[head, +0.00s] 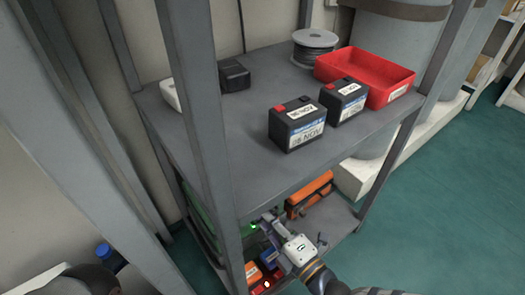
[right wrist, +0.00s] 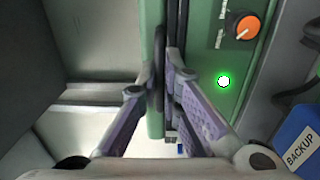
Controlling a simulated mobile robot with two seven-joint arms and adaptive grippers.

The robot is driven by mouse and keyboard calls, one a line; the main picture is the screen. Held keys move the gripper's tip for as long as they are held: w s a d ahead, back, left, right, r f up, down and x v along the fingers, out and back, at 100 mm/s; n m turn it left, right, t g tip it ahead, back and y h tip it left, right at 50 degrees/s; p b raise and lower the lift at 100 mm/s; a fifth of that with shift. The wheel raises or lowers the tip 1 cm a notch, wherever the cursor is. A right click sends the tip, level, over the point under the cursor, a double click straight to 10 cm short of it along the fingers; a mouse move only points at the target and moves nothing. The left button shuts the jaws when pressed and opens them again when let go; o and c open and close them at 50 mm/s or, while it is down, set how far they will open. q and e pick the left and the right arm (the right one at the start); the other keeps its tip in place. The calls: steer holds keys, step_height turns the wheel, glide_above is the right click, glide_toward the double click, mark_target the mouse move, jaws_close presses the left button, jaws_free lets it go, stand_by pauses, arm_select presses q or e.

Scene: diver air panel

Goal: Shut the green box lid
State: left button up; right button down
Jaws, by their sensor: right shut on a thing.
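The green box stands on the lower shelf, mostly hidden behind a shelf post and the upper shelf in the head view; a green strip of it shows (head: 196,212). In the right wrist view its green face (right wrist: 222,105) carries an orange knob (right wrist: 243,25) and a lit green lamp (right wrist: 223,81). A green upright edge, apparently the lid (right wrist: 151,40), stands beside that face. My right gripper (right wrist: 168,85) is shut at this edge, its fingertips overlapping it; it also shows in the head view (head: 268,222). How far the lid stands open is unclear. My left gripper is not in view.
A blue BACKUP case (right wrist: 300,145) is close at the right of the wrist view. An orange case (head: 310,194) lies on the lower shelf. The upper shelf (head: 225,150) above my right arm bears batteries (head: 297,124), a red tray (head: 365,72) and a spool (head: 315,45).

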steer(key=shift+s+f, duration=0.3)
steer(key=shift+f, duration=0.4)
steer(key=c, duration=2)
jaws_free()
steer(key=shift+c, duration=0.2)
steer(key=shift+a, duration=0.1)
steer(key=shift+r, duration=0.1)
steer(key=v, duration=1.2)
steer(key=shift+r, duration=0.6)
